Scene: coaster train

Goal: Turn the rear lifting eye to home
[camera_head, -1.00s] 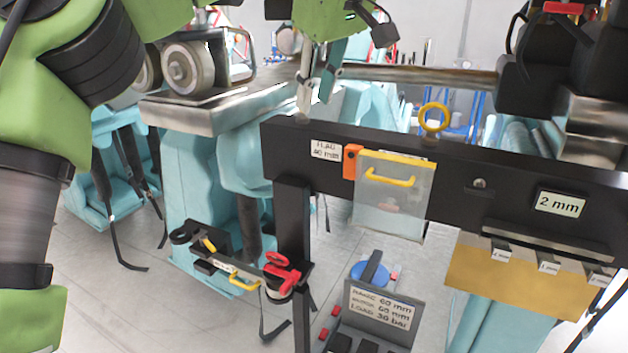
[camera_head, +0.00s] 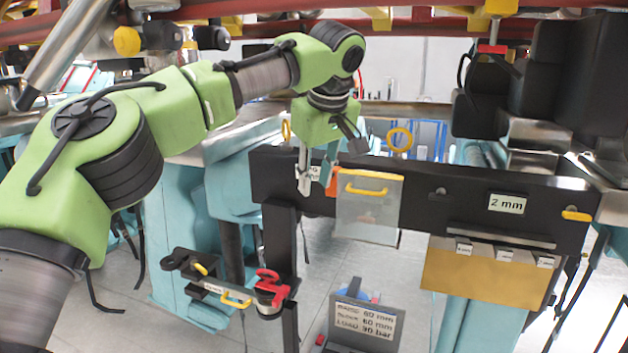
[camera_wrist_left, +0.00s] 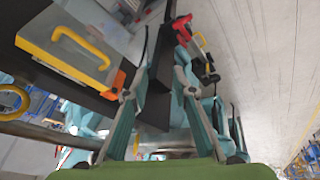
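A yellow ring-shaped lifting eye (camera_head: 400,139) stands upright on top of the black beam (camera_head: 450,185). A second yellow ring (camera_head: 286,130) shows at the beam's left end, partly hidden behind my left arm. I cannot tell from the frames which is the rear one. My left gripper (camera_head: 315,180) points down in front of the beam's left end, beside the clear flap, with its fingers apart and nothing between them. In the left wrist view the gripper (camera_wrist_left: 156,85) is open too, and a yellow ring (camera_wrist_left: 12,102) shows at the left edge. My right gripper is not in view.
A clear flap with a yellow handle (camera_head: 367,190) hangs on the beam next to an orange block. A tool bracket with red clamp (camera_head: 270,285) sits below left. A sign plate (camera_head: 365,325) stands below. Red rails (camera_head: 400,22) cross overhead.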

